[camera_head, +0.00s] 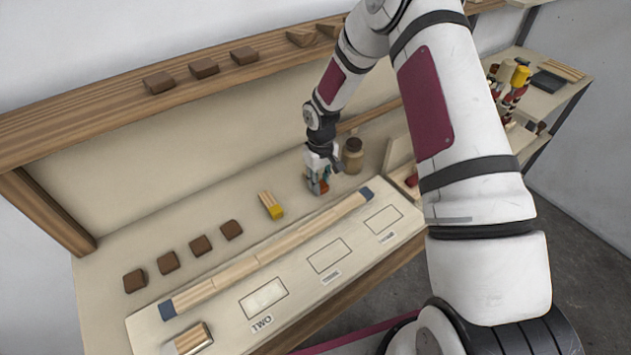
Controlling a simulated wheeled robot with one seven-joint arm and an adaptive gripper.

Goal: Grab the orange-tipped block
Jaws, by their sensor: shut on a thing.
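My gripper (318,184) points down at the back of the bench, right of the middle. It is shut on the orange-tipped block (324,187), which is small here and mostly hidden by the fingers; only a bit of orange shows between them. I cannot tell whether the block touches the bench top. A wooden block with a yellow end (271,205) lies apart, to the left of my gripper.
A brown jar (352,156) stands close to the right of my gripper. A long jointed wooden strip with blue ends (265,256) lies in front on a pale board (356,290) with marked rectangles. Several dark brown blocks (200,245) sit at left. A wooden shelf (95,110) runs above.

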